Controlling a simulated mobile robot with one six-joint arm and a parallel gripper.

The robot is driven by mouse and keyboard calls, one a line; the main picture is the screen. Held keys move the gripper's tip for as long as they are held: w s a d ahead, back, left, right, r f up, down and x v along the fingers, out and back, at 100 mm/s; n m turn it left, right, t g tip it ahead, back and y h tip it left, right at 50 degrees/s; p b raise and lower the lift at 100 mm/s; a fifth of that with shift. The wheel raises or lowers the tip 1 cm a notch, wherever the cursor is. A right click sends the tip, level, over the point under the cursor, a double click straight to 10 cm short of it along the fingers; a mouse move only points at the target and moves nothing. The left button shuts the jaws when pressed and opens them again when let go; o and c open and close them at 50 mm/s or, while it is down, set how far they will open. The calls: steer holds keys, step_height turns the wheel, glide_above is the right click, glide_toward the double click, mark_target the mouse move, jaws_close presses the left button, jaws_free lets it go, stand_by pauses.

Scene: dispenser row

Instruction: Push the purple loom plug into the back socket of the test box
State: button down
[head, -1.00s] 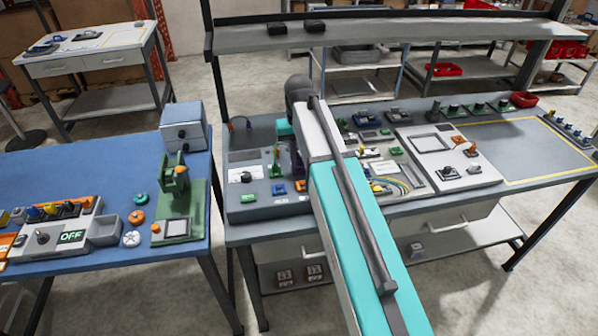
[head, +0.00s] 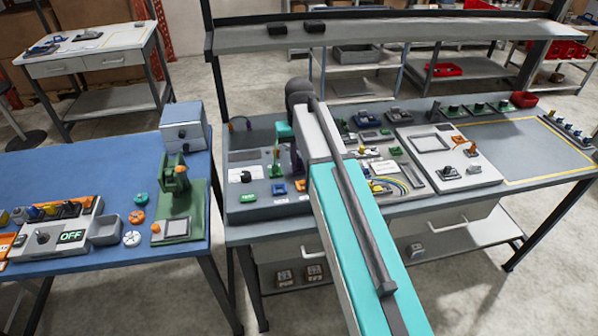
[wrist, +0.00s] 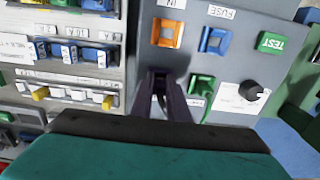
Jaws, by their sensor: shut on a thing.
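The test box is a grey panel (head: 240,205) at the left end of the middle bench; it also shows in the wrist view (wrist: 222,70). It carries a green TEST button (wrist: 271,42), a black knob (wrist: 251,91), a blue part (wrist: 215,40), an orange part (wrist: 168,33) and a green part (wrist: 201,86). My gripper (wrist: 160,78) is low over the box, left of the green part. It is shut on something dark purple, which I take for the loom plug. The jaws and plug are hard to tell apart. The back socket and plug tip are hidden.
A grey panel with blue parts and yellow-tipped levers (wrist: 68,93) lies left of the test box in the wrist view. A raised shelf (head: 400,30) spans the back of the bench. The blue bench (head: 80,180) stands to the left, across a gap.

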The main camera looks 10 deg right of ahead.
steer(key=shift+s+f+b, duration=0.2)
steer(key=shift+s+f, duration=0.1)
steer(key=shift+f, duration=0.25)
steer(key=shift+s+f+b, duration=0.2)
steer(key=shift+s+f, duration=0.05)
steer(key=shift+f, duration=0.25)
stand_by(0.4)
steer(key=c, duration=1.8)
jaws_free()
steer(key=shift+c, duration=1.1)
steer(key=shift+o, duration=0.4)
steer(key=shift+r, duration=0.1)
steer(key=shift+o, duration=0.7)
steer(key=shift+w+r+p, duration=0.2)
steer(key=shift+r+p, duration=0.35)
steer(key=shift+r, duration=0.05)
steer(key=shift+w+r+p, duration=0.2)
steer(key=shift+r+p, duration=0.35)
steer(key=shift+w+r+p, duration=0.15)
steer(key=shift+r+p, duration=1)
steer(key=shift+r, duration=0.75)
